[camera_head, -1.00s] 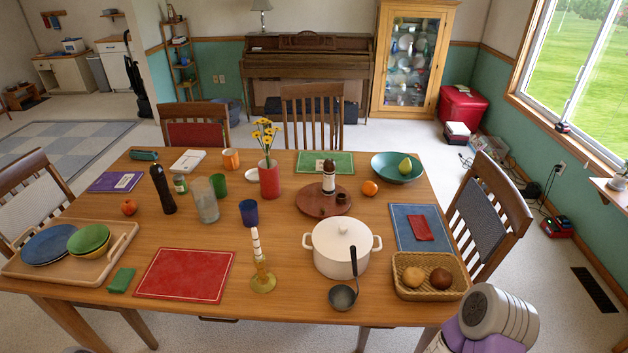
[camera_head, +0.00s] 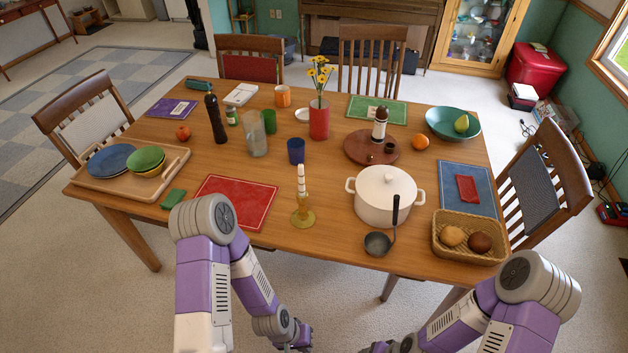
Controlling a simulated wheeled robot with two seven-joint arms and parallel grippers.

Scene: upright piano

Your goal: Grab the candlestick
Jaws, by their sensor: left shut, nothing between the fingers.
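The candlestick (camera_head: 303,217) is amber-yellow with a round foot and holds a white candle with darker bands. It stands upright near the table's front edge, between the red placemat and the white pot. My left gripper (camera_head: 298,339) is low at the bottom of the view, in front of and below the table edge. It is shut and empty, well apart from the candlestick. My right gripper (camera_head: 377,347) is small and partly cut off at the bottom edge; its fingers cannot be made out.
A red placemat (camera_head: 236,202) lies left of the candlestick.

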